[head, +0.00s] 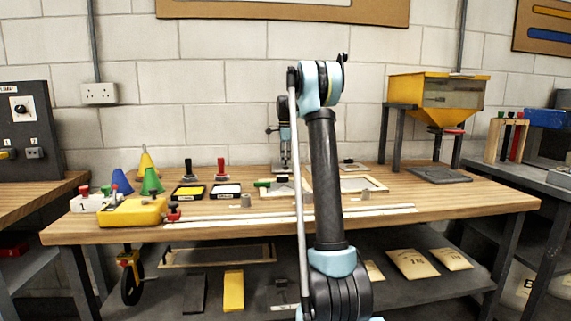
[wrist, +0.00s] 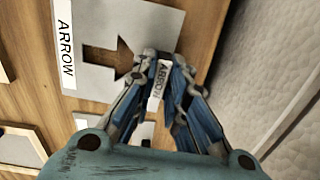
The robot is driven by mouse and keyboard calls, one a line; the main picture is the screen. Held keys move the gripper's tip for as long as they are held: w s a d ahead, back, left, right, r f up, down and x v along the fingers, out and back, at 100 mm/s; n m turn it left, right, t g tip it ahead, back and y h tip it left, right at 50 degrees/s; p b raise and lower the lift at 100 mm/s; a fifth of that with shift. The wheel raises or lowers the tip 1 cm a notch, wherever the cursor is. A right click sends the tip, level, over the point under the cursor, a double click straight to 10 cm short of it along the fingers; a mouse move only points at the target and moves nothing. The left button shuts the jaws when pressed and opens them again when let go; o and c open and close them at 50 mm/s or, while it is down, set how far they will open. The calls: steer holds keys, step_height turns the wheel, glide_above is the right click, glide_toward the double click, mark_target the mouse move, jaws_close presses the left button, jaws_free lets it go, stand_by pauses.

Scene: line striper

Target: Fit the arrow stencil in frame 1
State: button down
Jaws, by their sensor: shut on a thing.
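A flat grey plate with an arrow-shaped cutout, the arrow stencil (wrist: 150,20), lies just beyond the fingertips. A white ARROW label (wrist: 64,42) shows at its left edge. The fingers hide where tab and plate meet. I cannot tell whether the plate is lifted off the wood. In the head view my gripper hangs over the back of the bench, partly behind my arm. A pale wooden frame (head: 376,183) lies right of my arm; its number is unreadable.
The wooden bench (head: 480,200) stands against a block wall. A yellow hopper (head: 437,95) stands at the back right. Coloured cones (head: 150,182), ink pads (head: 226,191) and a yellow case (head: 133,212) stand at the left. A long white strip (head: 250,220) lies along the front.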

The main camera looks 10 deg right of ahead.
steer(key=shift+r, duration=1.35)
